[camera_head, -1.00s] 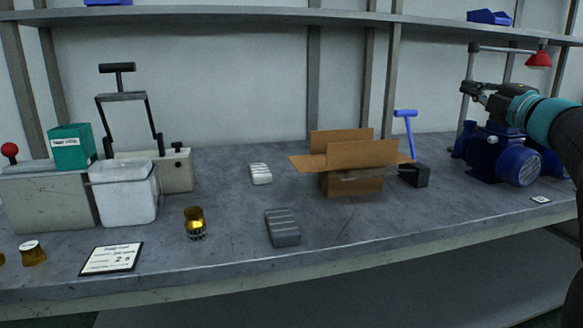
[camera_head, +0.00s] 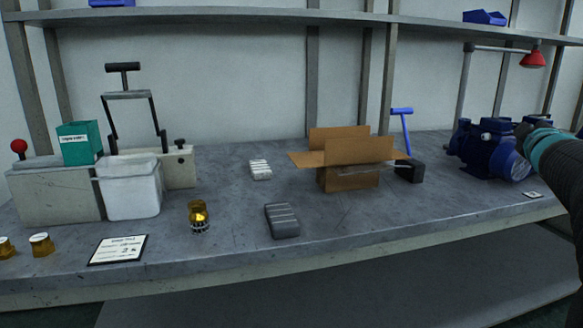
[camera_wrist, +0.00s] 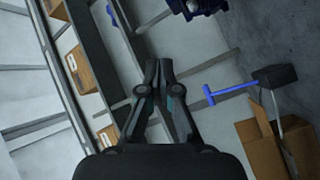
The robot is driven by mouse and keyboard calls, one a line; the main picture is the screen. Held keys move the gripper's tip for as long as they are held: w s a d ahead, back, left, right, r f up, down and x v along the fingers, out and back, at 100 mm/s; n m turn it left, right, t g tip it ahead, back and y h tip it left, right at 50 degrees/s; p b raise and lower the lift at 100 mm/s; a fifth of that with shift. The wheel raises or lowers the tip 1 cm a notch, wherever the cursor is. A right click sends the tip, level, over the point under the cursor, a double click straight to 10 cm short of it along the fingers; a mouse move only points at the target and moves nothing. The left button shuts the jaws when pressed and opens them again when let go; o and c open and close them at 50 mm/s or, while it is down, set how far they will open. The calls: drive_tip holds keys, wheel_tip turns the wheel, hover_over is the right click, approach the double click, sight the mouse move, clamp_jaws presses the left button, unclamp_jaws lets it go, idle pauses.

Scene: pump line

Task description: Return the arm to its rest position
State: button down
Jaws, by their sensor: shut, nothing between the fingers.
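My gripper (camera_wrist: 158,72) shows in the wrist view with its fingertips together and nothing between them. It is held in the air; the bench and the shelving lie beyond it. In the head view my arm comes in at the right edge, in front of the blue pump (camera_head: 490,148). The gripper's fingers are hidden in that view.
An open cardboard box (camera_head: 348,178) stands mid-bench, beside a black block with a blue T-handle (camera_head: 403,130). A red lamp (camera_head: 533,60) hangs near the pump. Grey (camera_head: 282,221) and pale (camera_head: 260,169) ribbed blocks, a gold-topped jar (camera_head: 198,215) and a white bin (camera_head: 131,189) stand further left. The front middle is mostly clear.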

drive_tip(key=s+a+f+m+g, duration=0.4)
drive_tip(key=s+a+f, duration=0.15)
drive_tip(key=f, duration=0.35)
drive_tip(key=s+a+f+m+g, duration=0.45)
drive_tip(key=s+f, duration=0.25)
drive_tip(key=f, duration=0.2)
drive_tip(key=s+a+f+g+y, duration=0.1)
drive_tip(key=s+a+f+y, duration=0.2)
drive_tip(key=s+a+f, duration=0.2)
drive_tip(key=s+a+f+n+g+y, duration=0.1)
drive_tip(key=s+a+f+y, duration=0.3)
drive_tip(key=s+a, duration=0.8)
drive_tip(key=shift+a+f, duration=0.95)
drive_tip(key=shift+a, duration=2.9)
